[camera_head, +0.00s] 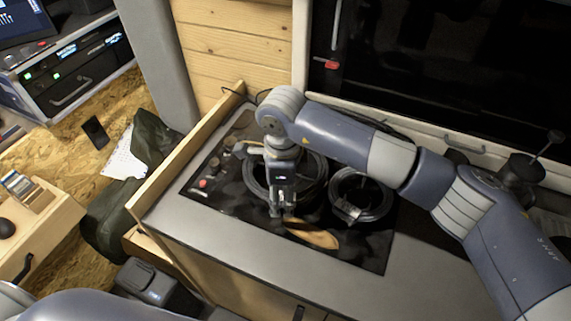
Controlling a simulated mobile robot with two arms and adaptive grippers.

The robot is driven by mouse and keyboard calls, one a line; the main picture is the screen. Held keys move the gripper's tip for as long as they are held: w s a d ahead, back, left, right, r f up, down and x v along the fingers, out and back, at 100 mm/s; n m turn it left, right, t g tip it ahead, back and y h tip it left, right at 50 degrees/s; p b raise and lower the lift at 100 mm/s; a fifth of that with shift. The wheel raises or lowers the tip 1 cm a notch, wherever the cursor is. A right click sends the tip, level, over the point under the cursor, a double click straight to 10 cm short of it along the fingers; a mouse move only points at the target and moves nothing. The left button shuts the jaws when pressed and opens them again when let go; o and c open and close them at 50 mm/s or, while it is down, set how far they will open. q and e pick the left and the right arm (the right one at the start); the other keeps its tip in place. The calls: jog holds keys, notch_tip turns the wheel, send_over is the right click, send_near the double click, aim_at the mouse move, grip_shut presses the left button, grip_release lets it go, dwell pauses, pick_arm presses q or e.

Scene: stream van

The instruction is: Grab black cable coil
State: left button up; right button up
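Two black cable coils lie on a dark mat (375,262) on the grey worktop. The larger coil (318,178) is at the middle of the mat, partly hidden behind my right gripper. The smaller coil (376,203) lies to its right. My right gripper (283,213) comes in from the right and points down at the front part of the larger coil. Its fingertips are small and dark here, so I cannot tell whether they are open or hold the cable. My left gripper is not in view; part of my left arm shows at the bottom left.
A tan curved object (313,236) lies just in front of the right gripper. Small items with a red knob (203,183) sit at the mat's left. A wooden rim (185,155) edges the worktop's left side. A dark window and a black pot-like object (522,170) are at the right.

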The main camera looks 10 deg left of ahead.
jog(key=shift+c, duration=0.3)
grip_shut()
jog(key=shift+w+r, duration=0.1)
